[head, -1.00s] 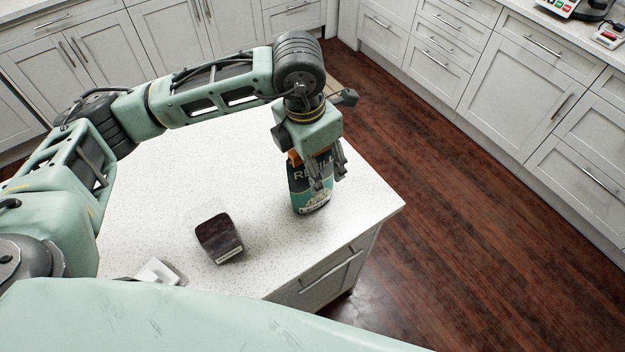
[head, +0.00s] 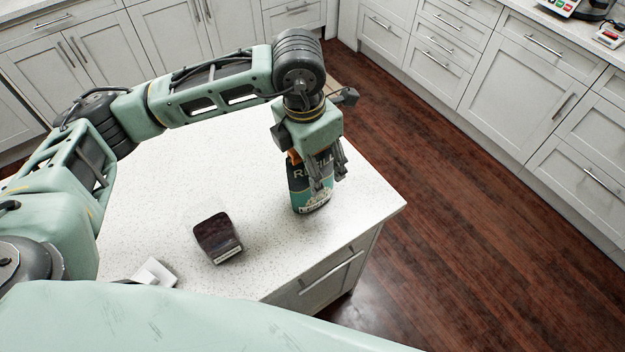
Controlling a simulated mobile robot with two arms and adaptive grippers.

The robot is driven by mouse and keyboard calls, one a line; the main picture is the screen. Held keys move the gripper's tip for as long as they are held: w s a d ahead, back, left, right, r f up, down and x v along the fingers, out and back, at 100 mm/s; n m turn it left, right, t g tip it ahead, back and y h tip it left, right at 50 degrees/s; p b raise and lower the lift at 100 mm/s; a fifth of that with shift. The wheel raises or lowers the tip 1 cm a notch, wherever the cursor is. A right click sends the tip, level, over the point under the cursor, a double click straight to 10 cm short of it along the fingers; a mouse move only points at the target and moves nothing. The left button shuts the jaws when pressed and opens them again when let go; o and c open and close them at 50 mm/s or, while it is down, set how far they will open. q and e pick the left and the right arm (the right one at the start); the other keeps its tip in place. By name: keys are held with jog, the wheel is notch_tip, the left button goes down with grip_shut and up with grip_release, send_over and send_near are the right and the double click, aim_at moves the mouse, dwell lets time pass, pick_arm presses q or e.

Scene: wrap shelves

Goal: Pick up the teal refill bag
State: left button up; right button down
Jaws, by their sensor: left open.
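The teal refill bag (head: 299,190) stands upright on the white speckled island counter (head: 170,185), near its right end. It has a dark upper part with "REFILL" lettering, a teal lower part and an orange bit at the top. My left gripper (head: 328,182) points down over the bag from above. Its fingers are open and lie at the bag's right side and front, hiding part of it. Whether the fingers touch the bag I cannot tell. My right gripper is not in view.
A dark-filled clear container (head: 218,238) stands on the counter to the left of the bag. A small white object (head: 155,272) lies at the near left. The counter's right edge is close to the bag, with wooden floor (head: 440,220) beyond.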

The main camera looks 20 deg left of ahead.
pick_arm(q)
grip_shut()
dwell(0.5)
